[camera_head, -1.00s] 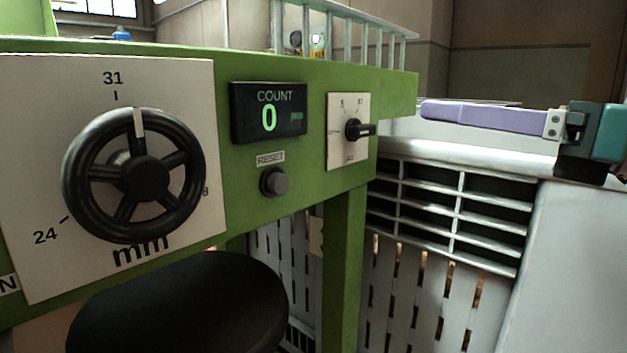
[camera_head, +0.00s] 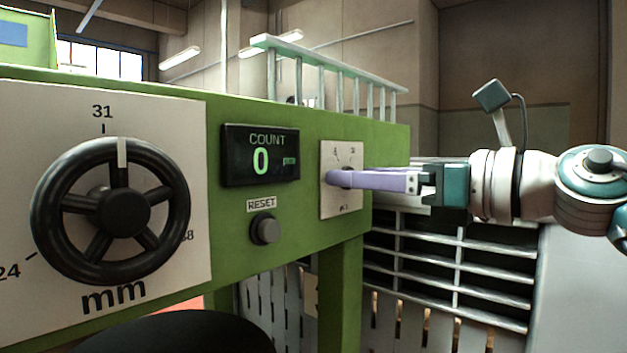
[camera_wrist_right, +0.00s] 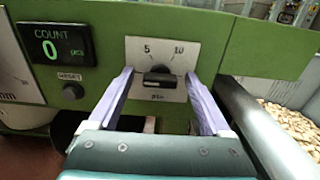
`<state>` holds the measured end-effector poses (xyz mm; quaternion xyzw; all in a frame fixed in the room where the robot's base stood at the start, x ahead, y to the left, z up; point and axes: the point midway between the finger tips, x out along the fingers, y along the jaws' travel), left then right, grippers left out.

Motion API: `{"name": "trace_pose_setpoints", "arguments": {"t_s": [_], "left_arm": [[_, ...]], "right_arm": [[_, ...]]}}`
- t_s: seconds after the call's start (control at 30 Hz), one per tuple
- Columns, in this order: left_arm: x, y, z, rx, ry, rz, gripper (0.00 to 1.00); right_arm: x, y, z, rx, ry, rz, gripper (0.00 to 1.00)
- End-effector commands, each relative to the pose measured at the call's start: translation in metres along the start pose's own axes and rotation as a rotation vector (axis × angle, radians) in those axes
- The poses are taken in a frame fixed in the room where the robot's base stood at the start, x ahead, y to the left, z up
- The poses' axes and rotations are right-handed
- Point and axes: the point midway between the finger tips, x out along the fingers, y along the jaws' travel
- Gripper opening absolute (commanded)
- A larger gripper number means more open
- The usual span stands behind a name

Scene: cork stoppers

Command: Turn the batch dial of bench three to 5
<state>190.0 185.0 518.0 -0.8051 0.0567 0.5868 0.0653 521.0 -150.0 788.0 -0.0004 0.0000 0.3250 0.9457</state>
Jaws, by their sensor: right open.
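The batch dial (camera_wrist_right: 160,77) is a black knob on a white plate (camera_wrist_right: 140,50) marked 5 at upper left and 10 at upper right. Its bar lies roughly level in the right wrist view; I cannot make out an exact pointer mark. In the head view the plate (camera_head: 352,205) shows on the green bench front, and the knob is mostly hidden behind a finger. My right gripper (camera_head: 337,179) has its purple fingers at the plate. In the right wrist view the gripper (camera_wrist_right: 159,75) is open, one finger on each side of the knob, with gaps visible. My left gripper is out of view.
A count display (camera_head: 260,155) reads 0, with a reset button (camera_head: 265,229) below it. A large black handwheel (camera_head: 118,210) is at the left. A grey grille (camera_head: 450,260) stands below the right arm. A bin of cork stoppers (camera_wrist_right: 292,125) is at the right.

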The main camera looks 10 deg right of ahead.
Motion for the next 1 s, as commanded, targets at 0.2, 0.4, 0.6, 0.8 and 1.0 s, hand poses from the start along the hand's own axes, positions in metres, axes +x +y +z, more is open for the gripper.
{"name": "trace_pose_setpoints", "arguments": {"t_s": [0.2, 0.4, 0.6, 0.8, 1.0], "left_arm": [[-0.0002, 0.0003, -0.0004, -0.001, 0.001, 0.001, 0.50], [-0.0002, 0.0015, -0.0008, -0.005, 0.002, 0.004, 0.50], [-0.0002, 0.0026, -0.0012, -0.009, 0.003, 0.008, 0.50], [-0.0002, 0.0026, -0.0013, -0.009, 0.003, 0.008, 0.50], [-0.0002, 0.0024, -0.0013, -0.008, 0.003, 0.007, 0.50]], "right_arm": [[0.0000, 0.0000, 0.0000, 0.001, 0.000, 0.000, 0.80], [-0.0002, -0.0001, 0.0000, 0.001, 0.000, 0.000, 0.58], [-0.0003, -0.0001, 0.0000, 0.001, 0.000, 0.000, 0.35], [-0.0003, -0.0002, 0.0000, 0.001, 0.000, 0.000, 0.13], [-0.0004, -0.0002, 0.0000, 0.001, 0.000, 0.000, 0.00]]}}
